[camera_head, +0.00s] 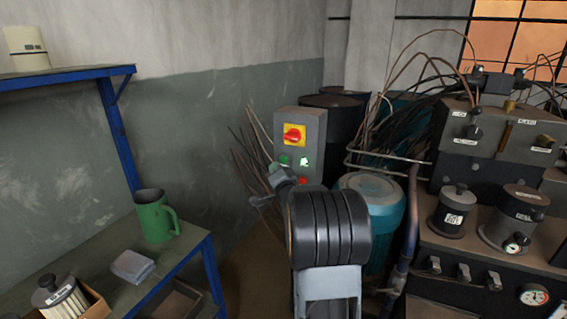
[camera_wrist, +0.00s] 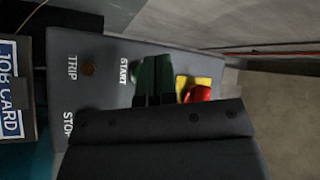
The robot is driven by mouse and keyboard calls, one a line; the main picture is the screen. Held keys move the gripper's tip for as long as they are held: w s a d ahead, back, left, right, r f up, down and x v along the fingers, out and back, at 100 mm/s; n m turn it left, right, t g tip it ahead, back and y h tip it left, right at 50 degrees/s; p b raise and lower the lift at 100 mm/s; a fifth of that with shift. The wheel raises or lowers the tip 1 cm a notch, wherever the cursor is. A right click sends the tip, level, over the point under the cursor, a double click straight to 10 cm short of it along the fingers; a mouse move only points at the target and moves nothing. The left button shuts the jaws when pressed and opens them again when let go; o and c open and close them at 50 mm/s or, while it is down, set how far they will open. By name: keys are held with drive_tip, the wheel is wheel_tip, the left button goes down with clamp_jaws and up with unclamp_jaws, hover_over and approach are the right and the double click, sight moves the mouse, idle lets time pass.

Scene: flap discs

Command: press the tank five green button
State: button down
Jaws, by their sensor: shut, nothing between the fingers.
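A grey control box (camera_head: 313,137) stands at the back of the head view, with a red rotary switch on a yellow plate (camera_head: 294,135). My gripper (camera_head: 275,175) is in front of the box's lower left. In the wrist view my shut, empty fingers (camera_wrist: 154,88) overlap a green part (camera_wrist: 145,72) beside the START label (camera_wrist: 122,72). Whether they touch it I cannot tell. The STOP button is hidden. No tank number is readable.
A JOB CARD sign (camera_wrist: 11,90) lies left of the panel in the wrist view. Loose cables (camera_head: 245,160) hang left of the box. A blue-green drum (camera_head: 372,205) and a machine bench (camera_head: 480,245) stand right. A green jug (camera_head: 155,215) is on the left bench.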

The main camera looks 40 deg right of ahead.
drive_tip(key=a, duration=0.1)
drive_tip(key=s+a, duration=0.1)
drive_tip(key=a+b, duration=0.1)
drive_tip(key=shift+s, duration=0.3)
idle(0.7)
drive_tip(key=s+a+r+n+g+y+p, duration=0.1)
drive_tip(key=s+a+r+n+g+p, duration=0.25)
drive_tip(key=a+p, duration=0.3)
drive_tip(key=s+a+r+n+g+y+p, duration=0.2)
drive_tip(key=s+a+r+n+g+p, duration=0.15)
drive_tip(key=a+p, duration=0.3)
drive_tip(key=s+a+r+n+g+y+p, duration=0.1)
drive_tip(key=s+a+n+g+p, duration=0.3)
drive_tip(key=s+a, duration=0.2)
drive_tip(key=s+a+r+n+g+y+p, duration=0.1)
drive_tip(key=s+a+n+g+p, duration=0.3)
drive_tip(key=s, duration=0.7)
drive_tip(key=shift+a+r+g+y+p, duration=0.25)
drive_tip(key=shift+a+g+y+p, duration=0.2)
drive_tip(key=shift+a, duration=0.5)
